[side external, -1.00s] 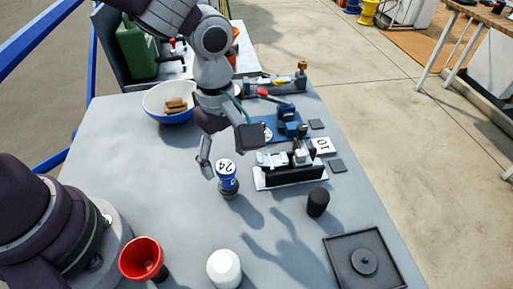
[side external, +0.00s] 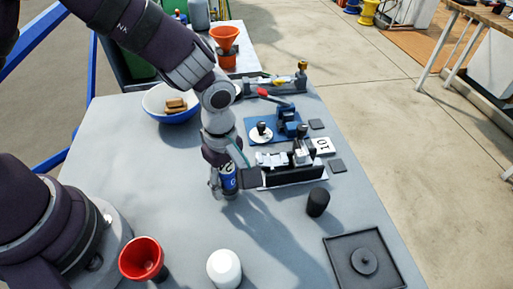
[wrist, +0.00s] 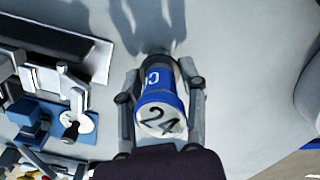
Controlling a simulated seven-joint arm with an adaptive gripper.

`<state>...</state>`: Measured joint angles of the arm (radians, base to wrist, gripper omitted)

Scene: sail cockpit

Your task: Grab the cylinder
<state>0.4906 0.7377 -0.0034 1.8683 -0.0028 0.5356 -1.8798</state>
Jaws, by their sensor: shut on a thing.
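A blue cylinder with a white top marked 24 (side external: 230,180) stands on the grey table. My gripper (side external: 223,187) is lowered around it, with a finger on either side, and is shut on it. In the wrist view the cylinder (wrist: 160,105) sits between the two fingers of my gripper (wrist: 160,82), its numbered top toward the camera. In the side view the gripper partly hides the cylinder. Its base appears to be at table level.
A black cylinder (side external: 317,202) and a black-based fixture (side external: 290,177) stand to the right. A red cup (side external: 143,257), a white rounded object (side external: 224,268) and a black square tray (side external: 340,247) are nearer the camera. A white-and-blue bowl (side external: 183,117) is behind.

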